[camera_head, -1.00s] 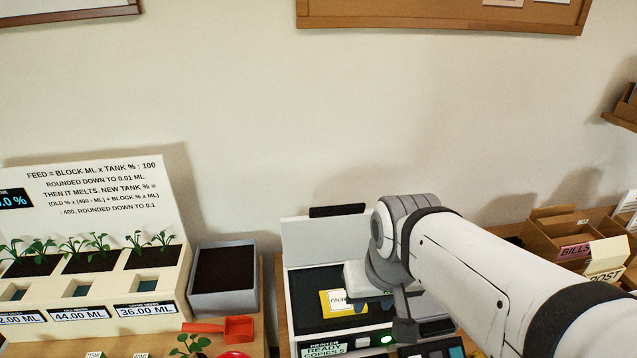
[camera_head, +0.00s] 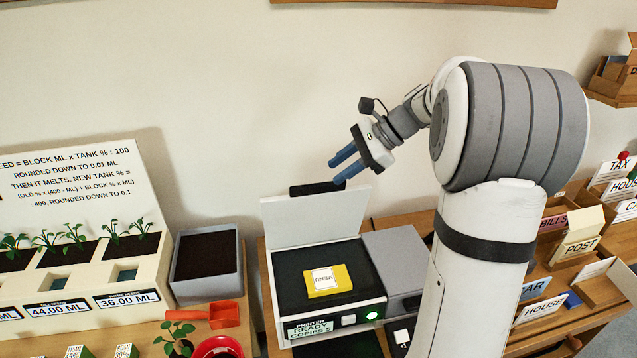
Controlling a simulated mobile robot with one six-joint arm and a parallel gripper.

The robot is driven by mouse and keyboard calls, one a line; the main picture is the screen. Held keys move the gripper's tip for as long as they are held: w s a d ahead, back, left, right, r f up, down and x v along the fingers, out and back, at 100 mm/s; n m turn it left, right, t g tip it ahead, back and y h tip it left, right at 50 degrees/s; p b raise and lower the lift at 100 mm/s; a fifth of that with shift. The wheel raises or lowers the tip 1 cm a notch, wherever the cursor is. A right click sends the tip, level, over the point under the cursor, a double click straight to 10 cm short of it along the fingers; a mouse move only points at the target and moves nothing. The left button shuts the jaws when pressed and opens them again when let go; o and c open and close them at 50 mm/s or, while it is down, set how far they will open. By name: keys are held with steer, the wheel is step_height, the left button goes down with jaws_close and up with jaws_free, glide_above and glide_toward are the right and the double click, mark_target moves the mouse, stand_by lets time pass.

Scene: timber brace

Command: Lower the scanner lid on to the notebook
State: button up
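The scanner lid (camera_head: 315,217) stands raised at the back of the scanner (camera_head: 278,296), a pale panel with a dark handle (camera_head: 316,189) along its top edge. A yellow notebook (camera_head: 328,280) with a white label lies on the scanner's dark bed (camera_head: 290,262). My gripper (camera_head: 335,172) has two blue fingers, pointing down and left, set apart with nothing between them. It is at the lid's top edge, close to the dark handle; I cannot tell if it touches.
A grey unit (camera_head: 395,255) adjoins the scanner on the right. A soil tray (camera_head: 206,262) and planter stand left, with a red scoop (camera_head: 220,314) in front. Sorting boxes (camera_head: 570,245) stand right. The wall above the lid is clear.

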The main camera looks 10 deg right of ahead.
mark_target(320, 184)
steer(key=x, duration=0.7)
steer(key=shift+c, duration=0.4)
jaws_close()
